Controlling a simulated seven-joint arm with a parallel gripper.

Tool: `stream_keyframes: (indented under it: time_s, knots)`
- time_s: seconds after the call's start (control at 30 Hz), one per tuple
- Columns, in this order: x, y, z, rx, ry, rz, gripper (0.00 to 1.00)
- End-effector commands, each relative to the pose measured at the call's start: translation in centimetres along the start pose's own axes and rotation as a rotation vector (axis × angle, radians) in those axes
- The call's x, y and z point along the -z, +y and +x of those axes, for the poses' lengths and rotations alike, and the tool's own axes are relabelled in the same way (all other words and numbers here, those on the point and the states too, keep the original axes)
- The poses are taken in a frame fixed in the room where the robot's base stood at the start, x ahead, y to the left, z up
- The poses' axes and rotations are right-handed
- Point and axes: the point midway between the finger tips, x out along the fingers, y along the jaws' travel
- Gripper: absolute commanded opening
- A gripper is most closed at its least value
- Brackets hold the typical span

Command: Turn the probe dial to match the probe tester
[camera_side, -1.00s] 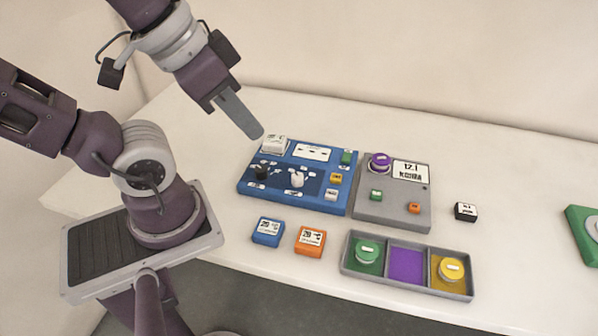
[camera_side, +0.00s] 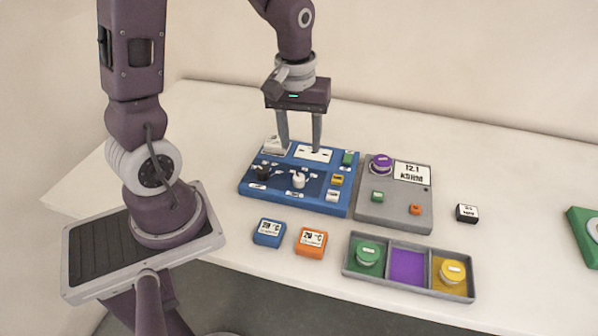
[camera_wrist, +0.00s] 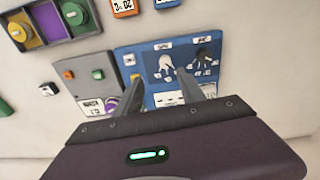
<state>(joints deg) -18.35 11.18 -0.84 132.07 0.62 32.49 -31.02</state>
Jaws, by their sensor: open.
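The blue panel (camera_side: 250,190) carries a black dial (camera_side: 263,173) and a white dial (camera_side: 298,180); their labels are too small to read, so I cannot tell which is the probe dial. In the wrist view, the white dial (camera_wrist: 167,62) and black dial (camera_wrist: 204,54) lie just beyond my fingertips. The grey tester box (camera_side: 385,210) beside the panel has a display (camera_side: 411,174) reading 12.1 with a kOhm-like unit, and a purple knob (camera_side: 381,163). My gripper (camera_side: 302,147) points down over the rear of the panel, open and empty, touching neither dial.
A blue block (camera_side: 269,232) and an orange block (camera_side: 311,242) with temperature labels lie in front. A tray (camera_side: 380,276) holds green and yellow pucks beside an empty purple compartment. A small black block (camera_side: 467,213) and a green object (camera_side: 585,235) stand at right.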

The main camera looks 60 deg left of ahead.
Motion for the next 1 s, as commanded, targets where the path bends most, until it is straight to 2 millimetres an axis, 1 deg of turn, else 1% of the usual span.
stream_keyframes:
  time_s: [0.03,0.1,0.27,0.4,0.5,0.63,0.87,0.97,1.0]
  knots:
    - [0.7,-0.4,1.8,0.019,-0.031,-0.058,0.47]
    - [1.2,-0.7,3.3,0.033,-0.053,-0.116,0.47]
    - [1.4,-0.9,5.5,0.043,-0.067,-0.149,0.47]
    - [1.1,-1.1,8.3,0.044,-0.069,-0.147,0.47]
    - [1.0,-1.1,10.0,0.043,-0.067,-0.146,0.47]
    - [1.0,-1.1,11.1,0.041,-0.064,-0.145,0.47]
    - [1.0,-1.1,11.2,0.040,-0.062,-0.144,0.47]
    - [1.0,-1.1,11.2,0.040,-0.063,-0.144,0.29]
    - [1.0,-1.1,11.2,0.040,-0.063,-0.144,0.21]
